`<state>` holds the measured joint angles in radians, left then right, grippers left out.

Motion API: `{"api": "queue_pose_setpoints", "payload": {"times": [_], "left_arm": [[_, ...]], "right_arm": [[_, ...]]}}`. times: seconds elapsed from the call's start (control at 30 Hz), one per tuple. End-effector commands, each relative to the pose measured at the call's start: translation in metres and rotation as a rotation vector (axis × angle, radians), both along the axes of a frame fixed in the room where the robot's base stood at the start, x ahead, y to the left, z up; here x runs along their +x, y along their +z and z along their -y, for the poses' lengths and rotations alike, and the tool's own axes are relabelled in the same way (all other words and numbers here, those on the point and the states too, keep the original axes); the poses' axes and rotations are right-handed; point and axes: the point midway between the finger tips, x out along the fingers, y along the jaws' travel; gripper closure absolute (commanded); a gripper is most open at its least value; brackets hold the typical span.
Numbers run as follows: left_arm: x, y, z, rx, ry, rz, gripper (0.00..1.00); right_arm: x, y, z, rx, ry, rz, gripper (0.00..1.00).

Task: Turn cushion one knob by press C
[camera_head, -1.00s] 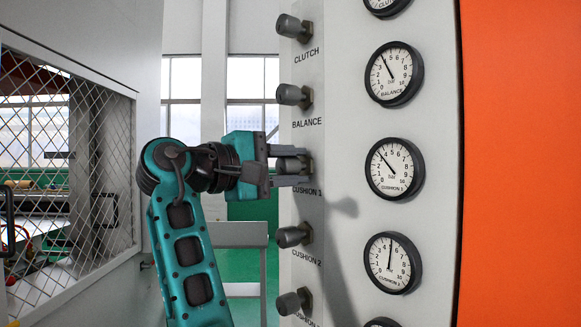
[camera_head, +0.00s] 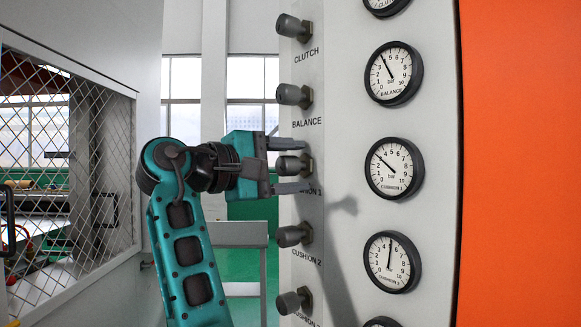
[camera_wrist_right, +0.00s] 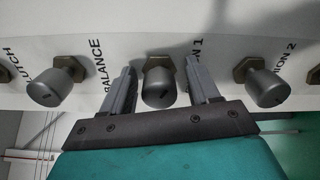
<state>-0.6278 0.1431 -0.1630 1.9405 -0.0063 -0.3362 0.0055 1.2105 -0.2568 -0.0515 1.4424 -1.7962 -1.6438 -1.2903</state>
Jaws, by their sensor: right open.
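The cushion 1 knob (camera_head: 290,166) is a grey cylinder on a brass-coloured nut, on the pale panel above its label. My right gripper (camera_head: 291,166) is open, with one finger above the knob and one below it. In the right wrist view the knob (camera_wrist_right: 159,88) sits between the two spread fingers (camera_wrist_right: 160,92), with a gap on each side. The cushion 1 gauge (camera_head: 394,168) is to the right of the knob, its needle pointing up and left, near 2 to 3. My left gripper is not in view.
The balance knob (camera_head: 294,96) and clutch knob (camera_head: 294,27) are above, and the cushion 2 knob (camera_head: 294,236) is below, close to the fingers. More gauges line the panel. A mesh guard (camera_head: 70,180) stands at the left.

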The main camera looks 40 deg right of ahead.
Motion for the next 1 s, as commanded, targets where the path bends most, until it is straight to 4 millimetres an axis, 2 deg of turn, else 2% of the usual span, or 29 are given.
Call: {"api": "queue_pose_setpoints", "payload": {"times": [0.17,0.27,0.37,0.7,0.8,1.0], "left_arm": [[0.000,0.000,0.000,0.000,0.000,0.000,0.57],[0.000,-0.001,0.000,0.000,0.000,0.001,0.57],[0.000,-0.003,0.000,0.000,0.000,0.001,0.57],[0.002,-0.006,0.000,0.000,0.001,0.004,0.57],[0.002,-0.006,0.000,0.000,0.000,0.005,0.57],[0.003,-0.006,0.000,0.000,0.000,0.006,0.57]], "right_arm": [[0.000,0.001,-0.001,-0.002,0.001,0.001,0.40],[0.000,0.001,-0.009,-0.002,0.004,0.001,0.40],[0.000,0.000,-0.025,-0.002,0.004,0.001,0.40],[-0.002,0.001,-0.099,-0.002,0.004,-0.001,0.40],[-0.003,0.002,-0.113,-0.004,0.001,0.002,0.40],[-0.003,0.001,-0.128,-0.001,-0.001,0.002,0.40]]}}
